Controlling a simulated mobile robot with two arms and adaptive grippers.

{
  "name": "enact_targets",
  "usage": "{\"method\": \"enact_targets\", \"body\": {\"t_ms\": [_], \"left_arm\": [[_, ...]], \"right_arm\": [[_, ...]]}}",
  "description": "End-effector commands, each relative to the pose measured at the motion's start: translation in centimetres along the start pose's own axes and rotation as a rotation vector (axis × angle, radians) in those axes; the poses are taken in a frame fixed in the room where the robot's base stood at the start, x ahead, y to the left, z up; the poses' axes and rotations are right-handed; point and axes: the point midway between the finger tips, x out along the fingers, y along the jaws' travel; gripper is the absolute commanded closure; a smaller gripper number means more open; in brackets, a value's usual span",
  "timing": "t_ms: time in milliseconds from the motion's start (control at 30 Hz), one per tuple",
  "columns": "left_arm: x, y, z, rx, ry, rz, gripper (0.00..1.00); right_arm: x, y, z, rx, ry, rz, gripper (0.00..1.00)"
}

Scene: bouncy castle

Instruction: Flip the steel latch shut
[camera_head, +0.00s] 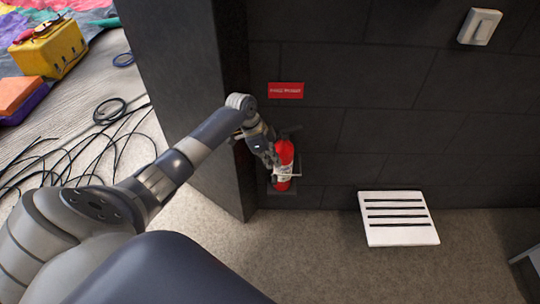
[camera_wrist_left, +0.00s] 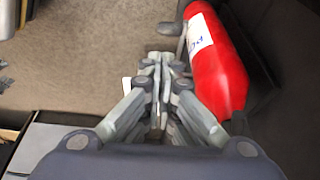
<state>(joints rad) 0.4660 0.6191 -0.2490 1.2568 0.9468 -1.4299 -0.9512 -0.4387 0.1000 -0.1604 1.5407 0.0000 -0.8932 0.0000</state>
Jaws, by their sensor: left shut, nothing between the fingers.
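A red fire extinguisher (camera_head: 284,155) with a white label stands against the dark wall, in what looks like a holder at its lower part. It also shows in the left wrist view (camera_wrist_left: 224,80), at the upper right. A small grey metal piece (camera_wrist_left: 171,28) sticks out beside the extinguisher; I cannot tell for sure if it is the steel latch or how it stands. My left gripper (camera_head: 272,160) is at the extinguisher's left side. In the left wrist view its fingers (camera_wrist_left: 160,62) are shut and empty, just left of the red body. My right gripper is out of view.
A red sign (camera_head: 286,90) is on the wall above the extinguisher. A white slotted panel (camera_head: 399,219) is at the wall's foot to the right. Loose black cables (camera_head: 75,150) lie at the left. Carpet in front is clear.

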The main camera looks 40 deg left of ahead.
Motion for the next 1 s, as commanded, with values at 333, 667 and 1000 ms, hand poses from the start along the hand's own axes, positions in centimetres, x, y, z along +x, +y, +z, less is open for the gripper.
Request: {"method": "enact_targets", "body": {"t_ms": [333, 667, 1000], "left_arm": [[-2.6, 0.1, 0.0, 0.000, 0.000, 0.002, 1.00], [-2.6, 0.1, -0.1, 0.000, 0.001, 0.002, 1.00], [1.6, 2.6, 1.2, -0.066, -0.031, 0.001, 1.00]], "right_arm": [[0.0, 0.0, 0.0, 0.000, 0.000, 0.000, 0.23], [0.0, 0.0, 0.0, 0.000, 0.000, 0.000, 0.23], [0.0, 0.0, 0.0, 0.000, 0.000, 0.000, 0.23]]}}
